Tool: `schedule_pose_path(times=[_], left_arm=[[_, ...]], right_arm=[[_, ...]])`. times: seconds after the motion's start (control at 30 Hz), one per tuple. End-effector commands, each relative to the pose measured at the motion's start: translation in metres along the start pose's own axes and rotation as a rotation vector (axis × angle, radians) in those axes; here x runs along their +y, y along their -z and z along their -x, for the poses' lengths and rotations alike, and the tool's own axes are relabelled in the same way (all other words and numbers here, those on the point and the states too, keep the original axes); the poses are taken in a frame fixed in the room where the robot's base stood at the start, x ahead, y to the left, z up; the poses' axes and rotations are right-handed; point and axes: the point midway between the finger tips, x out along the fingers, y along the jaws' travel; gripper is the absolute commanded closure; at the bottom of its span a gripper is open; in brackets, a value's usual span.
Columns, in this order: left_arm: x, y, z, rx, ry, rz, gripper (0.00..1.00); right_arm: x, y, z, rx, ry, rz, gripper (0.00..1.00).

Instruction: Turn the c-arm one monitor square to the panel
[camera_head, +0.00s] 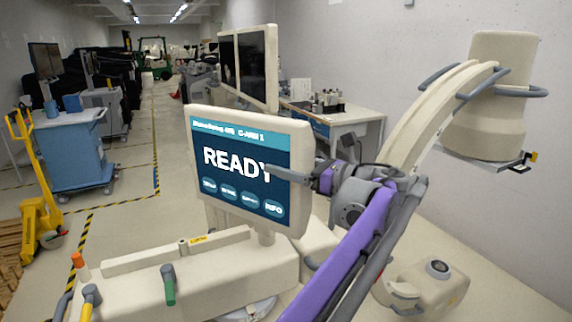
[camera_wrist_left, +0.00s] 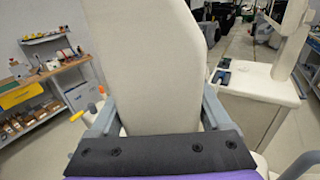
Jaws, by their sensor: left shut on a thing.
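The C-arm one monitor (camera_head: 243,168) is a cream-framed screen reading "READY" and "C-ARM 1". It stands on a short post above the cream panel (camera_head: 215,267). In the picture its lower edge slopes down to the right while the panel's long edge rises to the right, so it looks turned out of line with the panel. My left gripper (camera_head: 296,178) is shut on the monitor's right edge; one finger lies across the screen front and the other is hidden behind. In the left wrist view the monitor's pale housing (camera_wrist_left: 150,60) fills the space between my fingers.
A twin-screen monitor (camera_head: 248,68) is behind. The C-arm's curved arm and cream head (camera_head: 490,95) are at the right. A blue cart (camera_head: 75,150) and yellow pallet jack (camera_head: 35,185) stand left; floor lies open between.

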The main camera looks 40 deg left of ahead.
Motion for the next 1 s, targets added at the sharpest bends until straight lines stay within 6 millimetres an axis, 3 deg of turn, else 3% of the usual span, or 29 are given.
schedule_pose_path(times=[0.03,0.23,0.63,1.0], left_arm=[[0.000,0.000,0.000,0.000,0.000,0.000,0.67],[0.000,0.000,0.000,0.000,0.000,0.000,1.00],[0.007,0.001,-0.004,0.000,0.048,-0.001,1.00],[0.032,0.001,-0.026,-0.001,0.287,-0.002,1.00]], right_arm=[[0.000,0.000,0.000,0.000,0.000,0.000,0.19],[0.000,0.000,0.000,0.000,0.000,0.000,0.19],[0.000,-0.004,-0.003,-0.004,0.000,0.000,0.19],[0.000,-0.012,-0.011,-0.011,0.000,0.000,0.19]])
